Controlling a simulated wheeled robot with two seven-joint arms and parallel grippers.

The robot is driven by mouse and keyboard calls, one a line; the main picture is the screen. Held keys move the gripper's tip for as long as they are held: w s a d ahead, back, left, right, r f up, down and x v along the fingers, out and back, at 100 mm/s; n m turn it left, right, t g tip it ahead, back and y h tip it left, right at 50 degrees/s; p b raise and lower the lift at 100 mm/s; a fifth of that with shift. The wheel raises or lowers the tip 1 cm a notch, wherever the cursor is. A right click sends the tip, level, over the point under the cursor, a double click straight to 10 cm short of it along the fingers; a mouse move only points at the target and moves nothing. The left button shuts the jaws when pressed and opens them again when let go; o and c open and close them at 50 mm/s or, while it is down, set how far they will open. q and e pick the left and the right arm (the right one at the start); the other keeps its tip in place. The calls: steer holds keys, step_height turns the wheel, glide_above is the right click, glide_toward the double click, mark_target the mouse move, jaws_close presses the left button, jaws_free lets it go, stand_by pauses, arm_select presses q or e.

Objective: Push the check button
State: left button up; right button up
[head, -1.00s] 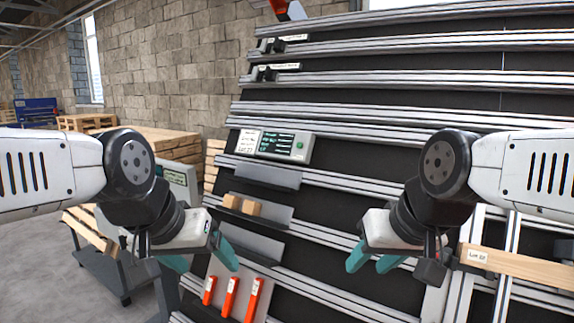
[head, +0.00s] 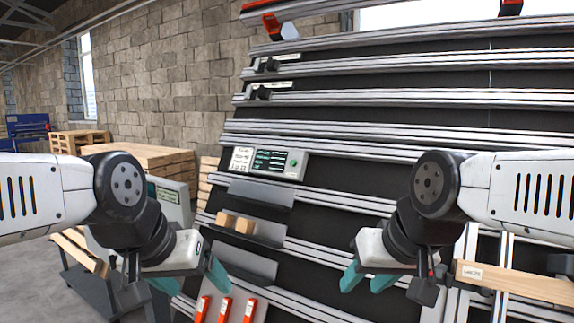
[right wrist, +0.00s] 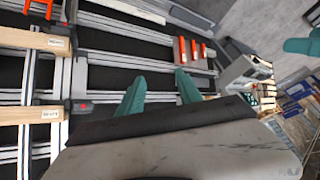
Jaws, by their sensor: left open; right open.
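A light grey control panel (head: 240,161) with a dark display and a round green button (head: 293,163) at its right end is mounted on the sloped rack in the head view. No label on the button is readable. My left gripper (head: 193,280) is open and empty, below and left of the panel. My right gripper (head: 366,282) is open and empty, below and right of the button. Both are apart from the panel. The right gripper's teal fingers (right wrist: 160,90) also show in the right wrist view, with nothing between them.
Aluminium rails cross the black rack. Wooden blocks (head: 236,224) sit on a grey shelf below the panel, with orange-red pieces (head: 226,309) lower down. A wooden bar (head: 515,281) lies at the right. Another grey console (head: 170,198) stands behind my left arm, near pallets (head: 140,160).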

stand_by(0.4)
jaws_close()
stand_by(1.5)
